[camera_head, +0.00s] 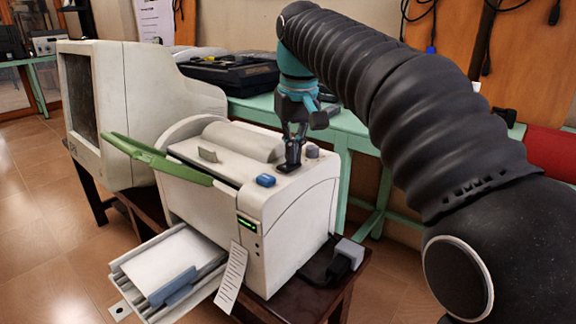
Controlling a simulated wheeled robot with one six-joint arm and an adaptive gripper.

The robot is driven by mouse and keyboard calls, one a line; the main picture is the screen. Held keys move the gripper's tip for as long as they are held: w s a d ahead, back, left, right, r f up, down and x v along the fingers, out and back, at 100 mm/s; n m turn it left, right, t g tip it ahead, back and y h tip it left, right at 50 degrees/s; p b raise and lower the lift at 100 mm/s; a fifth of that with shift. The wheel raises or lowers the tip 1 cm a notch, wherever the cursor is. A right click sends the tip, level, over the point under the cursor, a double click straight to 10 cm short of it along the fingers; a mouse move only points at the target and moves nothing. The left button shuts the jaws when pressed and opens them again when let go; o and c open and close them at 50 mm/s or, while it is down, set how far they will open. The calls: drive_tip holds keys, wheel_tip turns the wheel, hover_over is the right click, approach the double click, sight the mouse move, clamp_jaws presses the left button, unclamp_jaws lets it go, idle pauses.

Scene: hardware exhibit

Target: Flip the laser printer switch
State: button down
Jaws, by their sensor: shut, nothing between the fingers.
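The laser printer (300,215) is a cream-coloured box on a dark wooden table. A green flap (158,160) sticks out at its upper left, and a paper tray (165,270) extends from its front. A blue button or switch (265,180) sits on the top near the front corner. A small grey knob (312,151) sits farther back on the top. A green-lit panel (247,224) is on the front. My gripper (290,168) is shut and empty, pointing down at the printer's top behind the blue switch. I cannot tell whether its tips touch the surface.
An old cream monitor (150,100) stands to the left of the printer. A black device (235,72) lies on the green table behind. A grey plug or adapter (349,252) with a black cable lies right of the printer. A paper tag (232,277) hangs at the front.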

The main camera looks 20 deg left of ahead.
drive_tip(key=shift+f, duration=0.1)
wheel_tip(320, 180, up, 5)
drive_tip(key=p, duration=0.4)
drive_tip(key=shift+f+p, duration=0.15)
drive_tip(key=shift+p, duration=0.15)
drive_tip(key=shift+r, duration=1.15)
